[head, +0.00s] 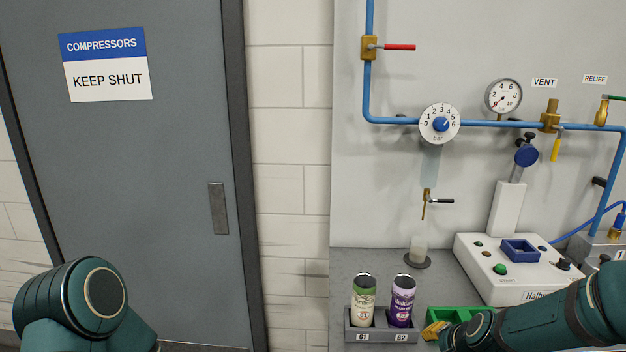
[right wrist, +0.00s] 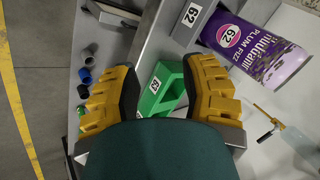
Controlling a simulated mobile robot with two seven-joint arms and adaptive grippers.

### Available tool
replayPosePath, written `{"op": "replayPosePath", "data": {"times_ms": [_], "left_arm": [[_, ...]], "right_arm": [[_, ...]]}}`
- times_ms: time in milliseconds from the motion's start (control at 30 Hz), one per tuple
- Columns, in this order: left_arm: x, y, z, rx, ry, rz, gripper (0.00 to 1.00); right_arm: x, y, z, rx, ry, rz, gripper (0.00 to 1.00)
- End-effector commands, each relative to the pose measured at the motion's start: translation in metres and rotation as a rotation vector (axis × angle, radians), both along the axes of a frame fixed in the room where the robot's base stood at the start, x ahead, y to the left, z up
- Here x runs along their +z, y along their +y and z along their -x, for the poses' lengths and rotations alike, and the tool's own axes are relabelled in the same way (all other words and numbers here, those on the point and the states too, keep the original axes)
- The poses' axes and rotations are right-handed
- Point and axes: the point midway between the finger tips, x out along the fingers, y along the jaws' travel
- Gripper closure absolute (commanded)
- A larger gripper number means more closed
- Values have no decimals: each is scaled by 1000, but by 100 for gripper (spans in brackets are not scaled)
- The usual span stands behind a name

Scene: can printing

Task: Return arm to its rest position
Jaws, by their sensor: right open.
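My right arm (head: 545,316) comes in from the right in the head view. A yellow part of my right gripper (head: 434,330) shows beside the green tray (head: 459,315). In the right wrist view my right gripper (right wrist: 160,75) has its two yellow fingers wide apart, with nothing between them. The green holder marked 63 (right wrist: 153,103) lies beyond the fingers. Part of my left arm (head: 92,305) shows at the lower left of the head view; its gripper is out of sight.
A green-and-cream can (head: 363,298) and a purple can (head: 402,302) stand upright in a grey rack (head: 382,335) marked 61 and 62. A white machine (head: 515,277), a regulator dial (head: 440,124) and blue pipes (head: 478,124) are behind. A grey door (head: 150,180) is at left.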

Motion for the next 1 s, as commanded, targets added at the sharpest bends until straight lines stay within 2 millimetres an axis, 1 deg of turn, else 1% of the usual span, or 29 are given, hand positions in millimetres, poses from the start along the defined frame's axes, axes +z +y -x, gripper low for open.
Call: {"op": "replayPosePath", "data": {"times_ms": [33, 67, 100, 167, 200, 267, 300, 400, 500, 600, 700, 1000], "left_arm": [[0, 0, 0, 0, 0, 0, 8], [0, 0, 0, 0, 0, 0, 8], [0, 0, 0, 0, 0, 0, 8], [0, 0, 0, 0, 0, 0, 8], [0, 0, 0, 0, 0, 0, 8], [0, 0, 0, 0, 0, 0, 8], [0, 0, 0, 0, 0, 0, 8], [0, 0, 0, 0, 0, 0, 8], [0, 0, 0, 0, 0, 0, 8], [0, 0, 0, 0, 0, 0, 8], [0, 0, 0, 0, 0, 0, 8], [0, 0, 0, 0, 0, 0, 8]], "right_arm": [[-33, 22, 14, 82, 52, 24, 57], [-49, 33, 22, 132, 73, 40, 57], [-69, 48, 33, 198, 100, 59, 57], [-98, 71, 54, 303, 139, 83, 57], [-115, 86, 69, 373, 161, 95, 57], [-138, 107, 93, 476, 190, 107, 57], [-151, 120, 109, 542, 206, 113, 57], [-174, 146, 144, 682, 232, 117, 57], [-188, 163, 171, 782, 246, 113, 57], [-193, 172, 185, 834, 249, 110, 57], [-195, 175, 189, 853, 249, 109, 57], [-195, 175, 189, 851, 248, 109, 57]]}}
